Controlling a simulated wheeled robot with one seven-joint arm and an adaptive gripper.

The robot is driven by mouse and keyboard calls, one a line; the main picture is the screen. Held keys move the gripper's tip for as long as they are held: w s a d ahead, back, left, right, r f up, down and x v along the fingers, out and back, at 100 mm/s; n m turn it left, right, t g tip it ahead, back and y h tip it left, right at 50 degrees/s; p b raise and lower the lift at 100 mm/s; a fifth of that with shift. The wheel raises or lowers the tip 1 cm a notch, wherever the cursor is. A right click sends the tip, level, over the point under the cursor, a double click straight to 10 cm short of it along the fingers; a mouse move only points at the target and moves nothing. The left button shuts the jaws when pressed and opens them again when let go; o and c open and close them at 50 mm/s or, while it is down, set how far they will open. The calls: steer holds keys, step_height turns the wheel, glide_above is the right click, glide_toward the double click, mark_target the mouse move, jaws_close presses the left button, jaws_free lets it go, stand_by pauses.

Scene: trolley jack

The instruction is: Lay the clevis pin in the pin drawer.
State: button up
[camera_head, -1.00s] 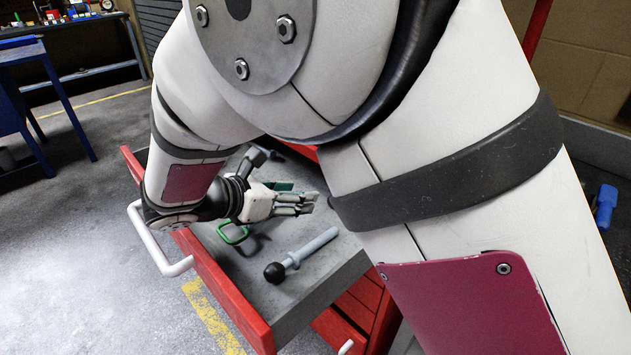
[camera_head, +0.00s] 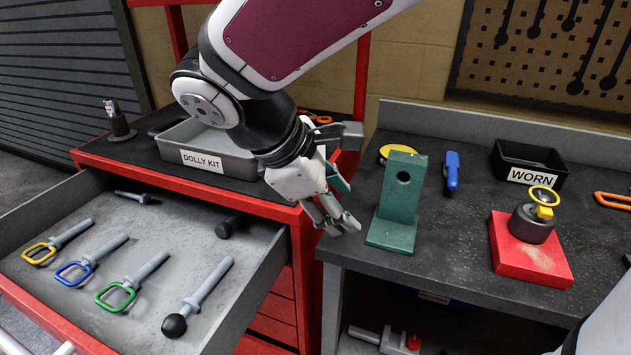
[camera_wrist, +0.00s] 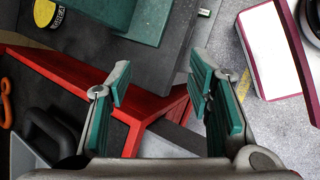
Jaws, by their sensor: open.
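The open pin drawer (camera_head: 150,215) is at the left in the head view. In it lie pins with yellow (camera_head: 58,240), blue (camera_head: 92,260) and green (camera_head: 132,280) loop handles, a black-ball pin (camera_head: 198,297), a short small pin (camera_head: 135,197) and a dark-headed one (camera_head: 230,225). I cannot tell which is the clevis pin. My gripper (camera_head: 338,222) is open and appears empty, right of the drawer, beside the upright green block with a hole (camera_head: 400,200). In the wrist view my open fingers (camera_wrist: 165,95) are above the red cabinet edge (camera_wrist: 90,85).
A grey DOLLY KIT tray (camera_head: 215,155) stands on the red cabinet. On the bench are a blue-handled item (camera_head: 451,170), a black WORN bin (camera_head: 530,170) and a red block with a yellow-ringed knob (camera_head: 530,255). A grey-and-red item (camera_head: 385,340) lies on the lower shelf.

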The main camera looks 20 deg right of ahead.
steer(key=s+d+m+y, duration=0.2)
steer(key=s+m, duration=0.4)
steer(key=s, duration=0.3)
steer(key=s+d+f+m+y, duration=0.1)
steer(key=s+m+y, duration=0.4)
steer(key=s+m, duration=0.2)
steer(key=shift+s+d+f, duration=0.15)
steer(key=shift+s+d, duration=0.25)
steer(key=shift+s, duration=0.8)
